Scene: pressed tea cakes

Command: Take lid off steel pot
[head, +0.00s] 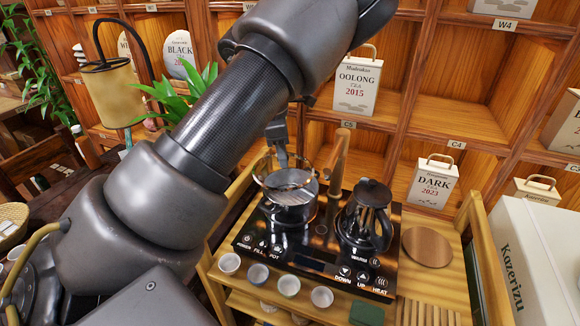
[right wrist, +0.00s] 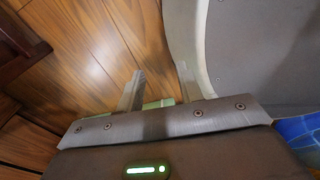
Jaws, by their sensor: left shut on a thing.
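The steel pot (head: 289,214) stands on the left part of the black heating plate in the head view. A round lid (head: 298,186) with a thin rim shows over its mouth. I cannot tell clearly whether the lid touches the pot or hangs just above it. My left gripper (head: 284,163) points down from behind my arm and is shut on the lid at its top; the fingertips are small in view. My right gripper (right wrist: 158,84) is open, with its two fingers apart and nothing between them, away from the pot.
A dark kettle (head: 366,215) stands to the right of the pot on the heating plate (head: 310,258). A brown spout-like post (head: 335,168) rises between them. Several small cups (head: 289,285) line the front. A wooden disc (head: 428,247) lies right. A tea shelf (head: 455,75) stands behind.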

